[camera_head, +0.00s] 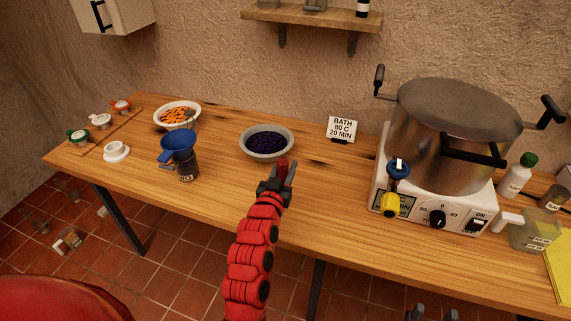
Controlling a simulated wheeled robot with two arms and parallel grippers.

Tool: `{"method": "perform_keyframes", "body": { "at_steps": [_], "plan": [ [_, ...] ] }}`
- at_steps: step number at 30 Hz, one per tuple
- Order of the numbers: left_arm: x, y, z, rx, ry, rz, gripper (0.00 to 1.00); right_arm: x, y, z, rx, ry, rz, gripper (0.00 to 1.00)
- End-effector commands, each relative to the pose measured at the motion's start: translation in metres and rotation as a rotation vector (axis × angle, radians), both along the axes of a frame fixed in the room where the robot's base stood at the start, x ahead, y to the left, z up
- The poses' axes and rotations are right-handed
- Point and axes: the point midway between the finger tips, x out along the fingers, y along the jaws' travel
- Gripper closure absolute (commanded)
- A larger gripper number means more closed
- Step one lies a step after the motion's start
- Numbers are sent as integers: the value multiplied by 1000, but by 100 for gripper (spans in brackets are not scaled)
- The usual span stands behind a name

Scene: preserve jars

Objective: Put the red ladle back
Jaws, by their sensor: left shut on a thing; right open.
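My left gripper (278,182) is at the end of the red arm in the middle of the head view, over the table in front of a grey bowl (247,147) of dark blue berries. It is shut on a small red piece (283,165), which looks like part of the red ladle's handle. The rest of the ladle is hidden or cannot be made out. My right gripper (432,313) shows only its dark fingertips at the bottom edge, apart and empty.
Small lidded pots stand on a board at left. A large pot (430,130) sits on a white hot plate (455,219) at right. The front middle is clear.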

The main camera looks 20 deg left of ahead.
Motion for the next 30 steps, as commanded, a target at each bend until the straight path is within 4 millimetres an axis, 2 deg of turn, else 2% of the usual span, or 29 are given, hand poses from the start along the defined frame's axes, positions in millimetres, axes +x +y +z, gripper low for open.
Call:
{"method": "perform_keyframes", "body": {
  "at_steps": [5, 6, 11, 22, 26, 30],
  "plan": [
    [0, 0, -1, 0, 0, 0, 100, 0, 0, -1, 0, 0, 0, 50],
    [0, 0, -1, 0, 0, 0, 62, 0, 0, -1, 0, 0, 0, 50],
    [0, 0, -1, 0, 0, 0, 34, 0, 0, -1, 0, 0, 0, 50],
    [0, 0, -4, 0, 3, 0, 34, 0, 0, 3, 0, 0, 0, 50],
    [-14, -1, -9, 1, 0, -1, 34, 0, 0, -7, 0, 1, 0, 50],
    [-38, -2, -9, 2, -1, -1, 34, 0, 0, -21, 0, 1, 0, 50]
  ]
}}
